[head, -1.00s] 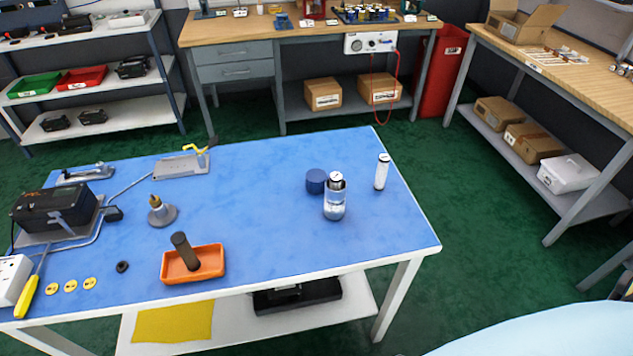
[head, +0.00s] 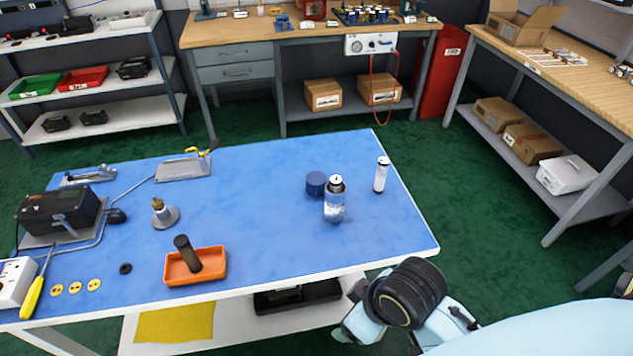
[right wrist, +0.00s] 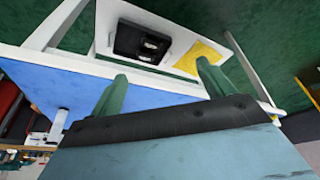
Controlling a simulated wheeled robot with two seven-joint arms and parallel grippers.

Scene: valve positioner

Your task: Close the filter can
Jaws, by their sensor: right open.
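The filter can (head: 334,203) stands upright on the blue-topped table in the head view. A white element with a dark-centred end shows at its open top. A dark blue cap (head: 315,183) lies on the table just behind and left of the can, apart from its mouth. A second white filter cartridge (head: 381,175) stands upright to the right. My right gripper, seen in the right wrist view (right wrist: 162,88), has its two green fingers apart with nothing between them. In the head view my right arm is at the table's front right edge, well short of the can. My left gripper is not in view.
On the table (head: 270,225) are an orange tray (head: 213,277) with a dark cylinder, a brass-topped fitting (head: 163,214), a black box (head: 58,212) and a yellow screwdriver (head: 38,290). The blue surface in front of the can is clear. A workbench (head: 290,28) stands behind.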

